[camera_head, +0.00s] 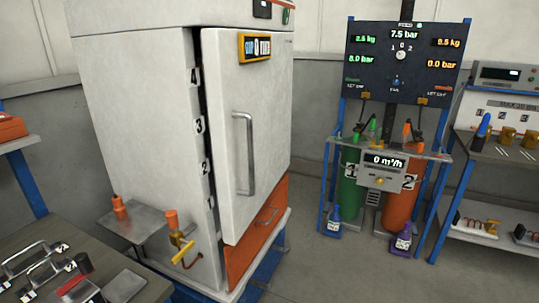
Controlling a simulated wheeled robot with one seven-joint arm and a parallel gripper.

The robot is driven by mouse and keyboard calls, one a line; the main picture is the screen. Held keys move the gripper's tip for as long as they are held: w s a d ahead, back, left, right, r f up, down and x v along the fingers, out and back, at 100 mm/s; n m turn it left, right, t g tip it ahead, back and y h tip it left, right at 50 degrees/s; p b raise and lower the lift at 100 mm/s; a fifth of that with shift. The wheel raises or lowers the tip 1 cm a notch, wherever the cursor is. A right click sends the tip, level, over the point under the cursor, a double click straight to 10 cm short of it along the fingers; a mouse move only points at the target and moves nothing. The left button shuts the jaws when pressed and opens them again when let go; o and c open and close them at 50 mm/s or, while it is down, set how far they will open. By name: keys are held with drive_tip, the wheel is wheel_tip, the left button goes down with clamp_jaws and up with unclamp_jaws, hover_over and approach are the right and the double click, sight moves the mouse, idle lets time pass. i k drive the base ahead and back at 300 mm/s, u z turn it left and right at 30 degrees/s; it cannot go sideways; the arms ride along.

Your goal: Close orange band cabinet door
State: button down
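The tall white cabinet (142,130) stands left of centre, with an orange band (262,228) along the bottom of its front. Its white door (258,130) is ajar: a dark gap runs down the door's left edge, beside the number labels 1 to 4. A vertical metal handle (246,152) is on the door's left half. A small display plate (255,47) is near the door's top. The door's lower edge overlaps the top of the orange band in this view. My gripper is not in view.
A small metal shelf (136,222) with orange-capped fittings juts from the cabinet's left side. A bench (125,287) with metal parts is at lower left. A blue-framed gas station (398,70) with green and orange cylinders stands right. Grey floor before the cabinet's right side is clear.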

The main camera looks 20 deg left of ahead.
sight(248, 103)
drive_tip(key=u, duration=0.05)
drive_tip(key=k, duration=1.05)
drive_tip(key=u, duration=0.45)
drive_tip(key=i, duration=1)
drive_tip(key=z, duration=0.05)
